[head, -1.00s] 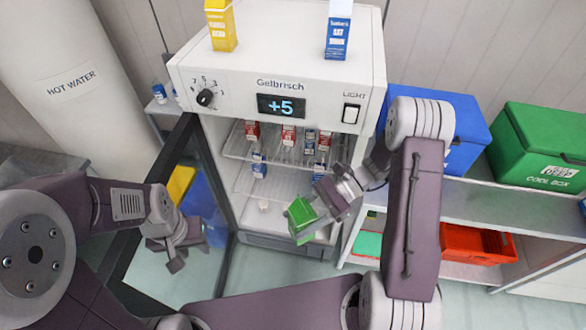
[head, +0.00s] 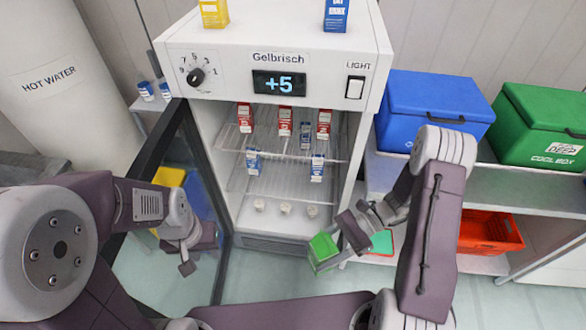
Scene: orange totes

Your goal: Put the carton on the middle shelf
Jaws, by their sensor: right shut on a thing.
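My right gripper (head: 352,232) is shut on a green carton (head: 323,248), held tilted in front of the fridge's lower right edge, outside the opening. The white fridge (head: 270,45) stands open. Its middle wire shelf (head: 280,186) bears two blue-and-white cartons (head: 253,160) (head: 317,168), with a clear stretch between them. The upper shelf (head: 265,146) bears red-and-white cartons (head: 285,121) and a small blue one (head: 305,135). My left gripper (head: 202,253) is empty, its fingers apart, in front of the open door at the left.
The glass door (head: 150,165) swings out to the left. White cups (head: 285,208) stand at the fridge's bottom. A yellow carton (head: 214,13) and a blue carton (head: 336,14) stand on top. At right are a blue box (head: 430,105), a green cool box (head: 540,125) and a red crate (head: 490,235).

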